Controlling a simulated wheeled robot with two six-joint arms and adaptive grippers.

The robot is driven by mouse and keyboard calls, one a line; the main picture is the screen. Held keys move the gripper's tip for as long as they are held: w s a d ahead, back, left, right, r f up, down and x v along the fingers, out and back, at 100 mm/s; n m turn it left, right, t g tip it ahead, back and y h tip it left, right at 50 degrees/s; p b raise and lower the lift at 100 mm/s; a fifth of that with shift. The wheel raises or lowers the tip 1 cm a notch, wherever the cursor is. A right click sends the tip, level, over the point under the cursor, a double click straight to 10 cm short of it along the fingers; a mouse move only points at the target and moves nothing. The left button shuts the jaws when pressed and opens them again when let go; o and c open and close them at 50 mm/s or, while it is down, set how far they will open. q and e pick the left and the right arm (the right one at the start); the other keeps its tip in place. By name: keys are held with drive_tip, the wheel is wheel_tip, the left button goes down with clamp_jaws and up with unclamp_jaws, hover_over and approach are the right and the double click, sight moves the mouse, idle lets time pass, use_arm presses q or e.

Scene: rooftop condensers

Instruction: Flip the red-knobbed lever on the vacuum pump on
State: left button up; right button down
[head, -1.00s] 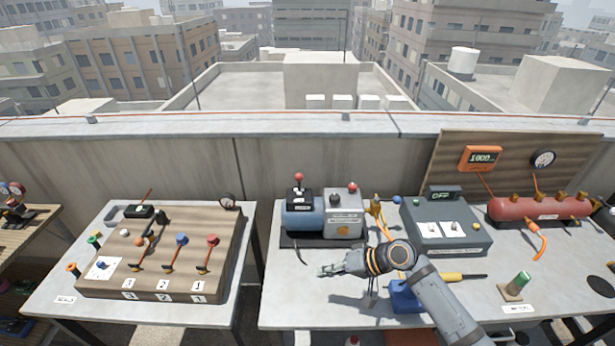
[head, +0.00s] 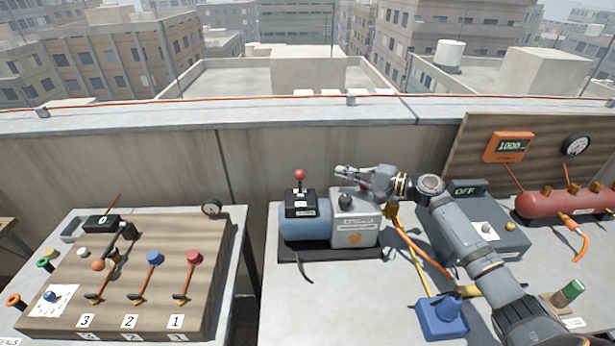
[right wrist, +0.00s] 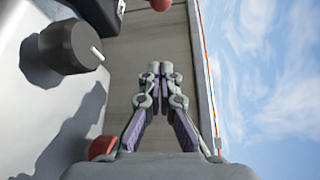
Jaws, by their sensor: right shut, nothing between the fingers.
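The vacuum pump (head: 355,232) is a blue motor joined to a light grey box on a black base. Its red-knobbed lever (head: 300,176) stands roughly upright from a black switch box (head: 300,203) on top of the blue part. In the right wrist view a red ball (right wrist: 160,4), likely its knob, is cut by the top edge. My right gripper (head: 341,176) is shut and empty, above the grey box, to the right of the lever and apart from it. In the right wrist view its fingertips (right wrist: 160,68) meet. My left gripper is out of view.
A dark round knob (right wrist: 72,47) stands on the pump's grey box below my gripper. A grey panel reading OFF (head: 490,235) and a red tank (head: 560,203) are to the right. A board with several levers (head: 125,290) is on the left table. A parapet wall runs behind.

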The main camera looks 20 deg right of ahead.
sight(300, 181)
drive_tip(key=shift+w+f, duration=0.15)
drive_tip(key=shift+w, duration=0.1)
drive_tip(key=shift+s+a, duration=0.1)
drive_tip(key=shift+a+r+p, duration=0.15)
drive_tip(key=shift+r+p, duration=0.05)
drive_tip(key=shift+p, duration=0.1)
drive_tip(key=r+p+x, duration=0.1)
drive_tip(key=p+x, duration=0.2)
drive_tip(key=x, duration=0.7)
drive_tip(key=s+p, duration=0.1)
drive_tip(key=s, duration=0.1)
drive_tip(key=s+a+p, duration=0.1)
drive_tip(key=p, duration=0.1)
drive_tip(key=shift+s+a, duration=0.2)
drive_tip(key=shift+s, duration=0.15)
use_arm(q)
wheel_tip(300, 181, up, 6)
use_arm(e)
drive_tip(key=shift+f, duration=0.2)
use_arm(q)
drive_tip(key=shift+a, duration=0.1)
use_arm(e)
drive_tip(key=shift+w, duration=0.15)
